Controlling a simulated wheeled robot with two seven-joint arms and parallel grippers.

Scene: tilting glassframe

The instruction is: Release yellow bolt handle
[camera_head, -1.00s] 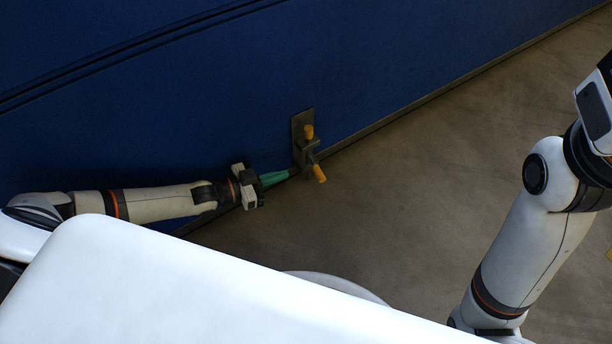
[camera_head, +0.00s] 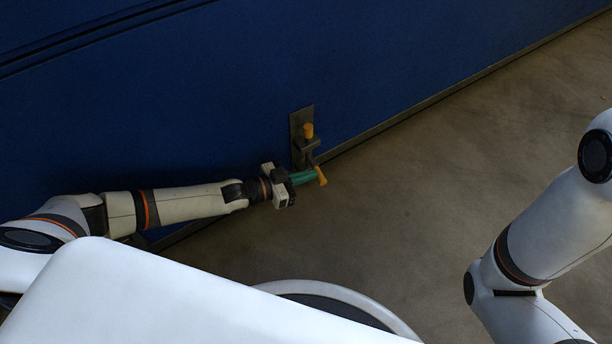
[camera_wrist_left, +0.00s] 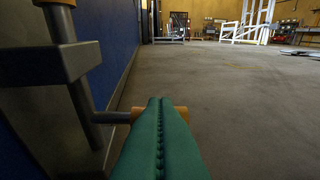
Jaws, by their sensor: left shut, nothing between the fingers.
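The yellow bolt handle (camera_head: 321,176) sticks out from a grey bolt on a blue panel in the head view. My left gripper (camera_head: 308,178), with green fingers, is shut and empty at the handle, on its left side. In the left wrist view the closed fingers (camera_wrist_left: 160,103) cross in front of the handle (camera_wrist_left: 181,113) and hide its middle. I cannot tell whether they touch it. A metal rod (camera_wrist_left: 111,117) joins the handle to the bolt. A second yellow piece (camera_head: 308,130) stands higher on the bolt. My right gripper is out of view.
The blue panel (camera_head: 220,90) runs along the back, with the bolt's grey plate (camera_head: 301,118) on it. Bare floor (camera_head: 450,170) lies free to the right. Racks and white frames (camera_wrist_left: 250,25) stand far off in the left wrist view.

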